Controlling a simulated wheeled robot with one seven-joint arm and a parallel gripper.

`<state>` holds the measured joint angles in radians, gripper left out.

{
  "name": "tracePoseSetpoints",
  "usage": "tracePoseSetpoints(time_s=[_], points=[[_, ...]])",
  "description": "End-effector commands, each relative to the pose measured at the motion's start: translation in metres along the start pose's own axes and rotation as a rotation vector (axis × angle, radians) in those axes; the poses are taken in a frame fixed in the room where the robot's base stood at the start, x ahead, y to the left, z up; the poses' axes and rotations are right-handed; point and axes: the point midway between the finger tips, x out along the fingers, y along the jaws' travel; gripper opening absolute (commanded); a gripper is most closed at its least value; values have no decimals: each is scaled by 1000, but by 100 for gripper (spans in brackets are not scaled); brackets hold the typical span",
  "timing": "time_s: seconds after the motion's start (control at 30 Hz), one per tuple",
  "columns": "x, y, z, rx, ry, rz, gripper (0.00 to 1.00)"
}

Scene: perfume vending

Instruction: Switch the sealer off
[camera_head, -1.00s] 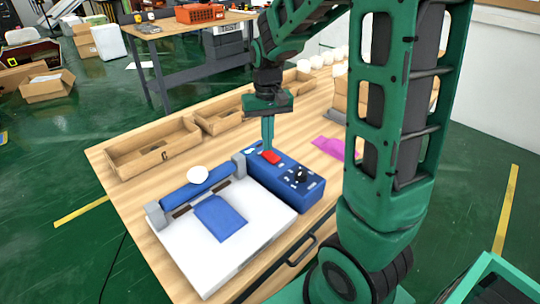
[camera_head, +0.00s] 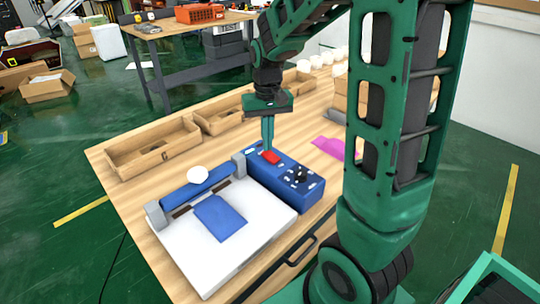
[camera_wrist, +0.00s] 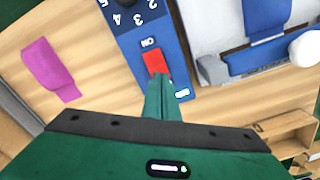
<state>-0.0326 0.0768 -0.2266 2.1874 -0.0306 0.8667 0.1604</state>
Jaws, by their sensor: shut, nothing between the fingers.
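The sealer is a white plate (camera_head: 215,252) with a blue bar (camera_head: 190,190) and a blue control box (camera_head: 290,184) on its right. A red switch (camera_head: 270,157) is on top of the box near its back end; in the wrist view the red switch (camera_wrist: 154,61) has an "ON" label beside it. My gripper (camera_head: 268,148) is shut and empty, pointing down right at the red switch. In the wrist view the fingertips (camera_wrist: 160,80) overlap the switch's near end. I cannot tell whether they touch it or which way it is tipped.
A blue pouch (camera_head: 220,217) lies on the white plate and a white round knob (camera_head: 197,174) is at the bar. Open wooden trays (camera_head: 155,148) stand behind the sealer. A magenta pouch (camera_head: 330,146) lies on the table to the right.

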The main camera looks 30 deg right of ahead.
Motion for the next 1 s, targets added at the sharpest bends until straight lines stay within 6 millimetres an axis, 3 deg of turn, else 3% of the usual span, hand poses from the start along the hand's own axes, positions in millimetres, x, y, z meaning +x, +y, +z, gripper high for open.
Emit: tracePoseSetpoints(time_s=[1.0], points=[[8, 0, 0, 0, 0, 0, 0]])
